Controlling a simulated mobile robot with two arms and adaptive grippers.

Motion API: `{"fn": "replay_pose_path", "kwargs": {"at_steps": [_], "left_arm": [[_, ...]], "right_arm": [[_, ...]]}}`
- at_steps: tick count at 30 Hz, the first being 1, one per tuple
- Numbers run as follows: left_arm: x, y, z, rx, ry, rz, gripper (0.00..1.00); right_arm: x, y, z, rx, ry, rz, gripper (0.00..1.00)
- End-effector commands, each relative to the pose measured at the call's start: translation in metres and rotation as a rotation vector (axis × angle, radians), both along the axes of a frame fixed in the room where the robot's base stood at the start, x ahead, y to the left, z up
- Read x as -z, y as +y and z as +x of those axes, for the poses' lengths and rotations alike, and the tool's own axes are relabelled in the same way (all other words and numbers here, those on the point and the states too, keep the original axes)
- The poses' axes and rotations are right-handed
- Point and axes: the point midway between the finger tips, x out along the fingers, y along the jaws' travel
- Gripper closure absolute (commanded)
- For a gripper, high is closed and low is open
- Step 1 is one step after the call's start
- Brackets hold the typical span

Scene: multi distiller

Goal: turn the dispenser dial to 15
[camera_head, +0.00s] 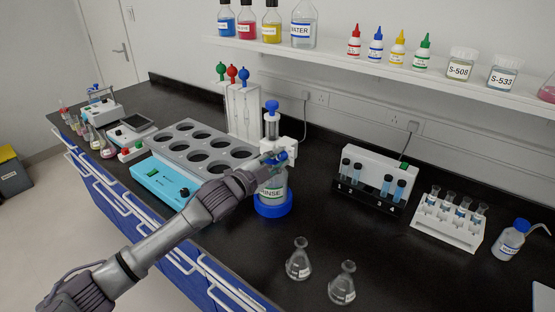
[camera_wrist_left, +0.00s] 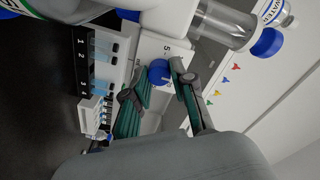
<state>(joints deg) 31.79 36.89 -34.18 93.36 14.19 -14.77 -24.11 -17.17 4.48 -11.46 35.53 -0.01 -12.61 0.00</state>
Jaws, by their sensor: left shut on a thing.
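The dispenser (camera_head: 271,125) is a clear upright cylinder with a blue cap and a white body. It sits on a bottle labelled RINSE (camera_head: 272,190) that stands in a blue ring. My left gripper (camera_head: 262,172) reaches in from the left to the dispenser's body. In the left wrist view a small blue dial (camera_wrist_left: 158,72) lies between the green-padded fingers of my left gripper (camera_wrist_left: 160,85), which are shut on it. My right gripper is not in view.
A grey rack with round holes (camera_head: 205,145) stands left of the dispenser. Two glass flasks (camera_head: 299,262) stand in front on the black bench. Vial racks (camera_head: 448,220) and a wash bottle (camera_head: 511,240) are at the right. A shelf of bottles (camera_head: 390,70) runs behind.

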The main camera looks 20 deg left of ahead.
Motion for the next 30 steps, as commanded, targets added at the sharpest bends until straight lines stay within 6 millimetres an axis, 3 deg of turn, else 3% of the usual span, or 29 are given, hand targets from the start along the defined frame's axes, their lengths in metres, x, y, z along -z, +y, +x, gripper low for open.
{"fn": "replay_pose_path", "kwargs": {"at_steps": [3, 4, 8, 20, 30], "left_arm": [[0.001, 0.000, 0.000, 0.000, 0.002, 0.000, 1.00], [0.001, 0.000, 0.000, 0.000, 0.002, 0.000, 0.72], [0.001, 0.000, 0.000, 0.000, 0.002, 0.000, 0.50], [0.001, 0.003, -0.006, 0.000, 0.002, 0.000, 0.50], [0.001, 0.028, -0.069, -0.001, 0.006, 0.001, 0.50]], "right_arm": [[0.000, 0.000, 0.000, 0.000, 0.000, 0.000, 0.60], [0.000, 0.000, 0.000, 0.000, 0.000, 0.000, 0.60], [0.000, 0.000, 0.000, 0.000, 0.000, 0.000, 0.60], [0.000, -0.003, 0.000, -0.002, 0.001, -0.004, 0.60], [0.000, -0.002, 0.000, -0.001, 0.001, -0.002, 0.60]]}}
